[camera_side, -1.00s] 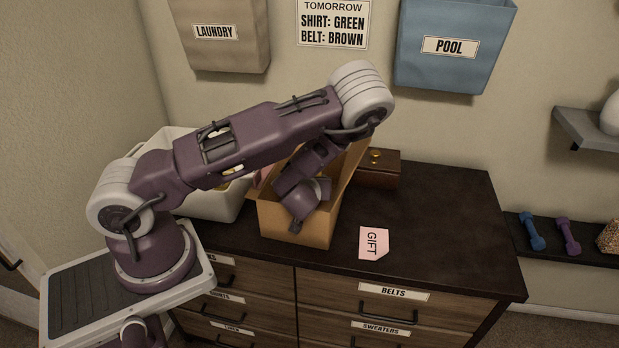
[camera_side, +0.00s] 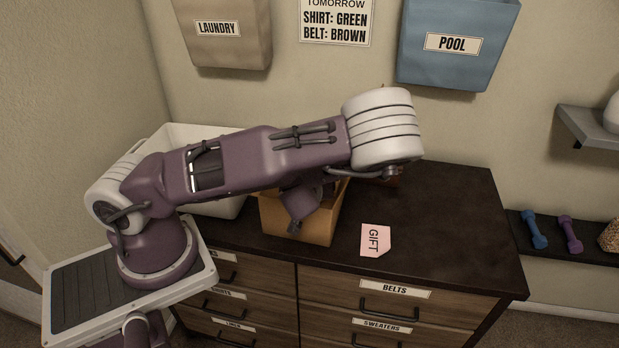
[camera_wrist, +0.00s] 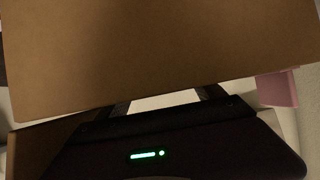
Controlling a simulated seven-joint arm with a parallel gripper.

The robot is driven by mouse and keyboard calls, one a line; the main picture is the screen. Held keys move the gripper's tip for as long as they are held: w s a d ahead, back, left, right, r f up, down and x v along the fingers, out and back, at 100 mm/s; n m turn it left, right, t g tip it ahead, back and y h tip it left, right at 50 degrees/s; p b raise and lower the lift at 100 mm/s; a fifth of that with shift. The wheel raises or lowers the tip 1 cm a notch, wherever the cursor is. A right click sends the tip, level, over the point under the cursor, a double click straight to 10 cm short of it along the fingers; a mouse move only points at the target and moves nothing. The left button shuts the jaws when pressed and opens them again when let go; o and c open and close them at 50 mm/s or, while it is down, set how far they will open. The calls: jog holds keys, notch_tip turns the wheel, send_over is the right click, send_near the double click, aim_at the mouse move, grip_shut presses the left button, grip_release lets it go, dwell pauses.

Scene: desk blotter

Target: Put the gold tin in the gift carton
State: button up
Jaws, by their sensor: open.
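The gift carton (camera_side: 326,226) is an open brown cardboard box on the dark dresser top, partly hidden behind my arm in the side view. A brown cardboard panel (camera_wrist: 165,50), seemingly part of it, fills the upper wrist view. My gripper (camera_wrist: 165,98) is open at the bottom of the wrist view. Its dark fingers are apart and partly covered by the panel, with only a pale surface showing between them. My fingertips are hidden in the side view. I cannot make out the gold tin in either current view.
A white bin (camera_side: 188,137) stands left of the carton, behind my arm. A pink GIFT note (camera_side: 375,240) lies right of the carton. A pink object (camera_wrist: 278,90) shows at right in the wrist view. The dresser top (camera_side: 450,215) is clear at right.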

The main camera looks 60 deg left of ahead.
jog(key=shift+v, duration=1.25)
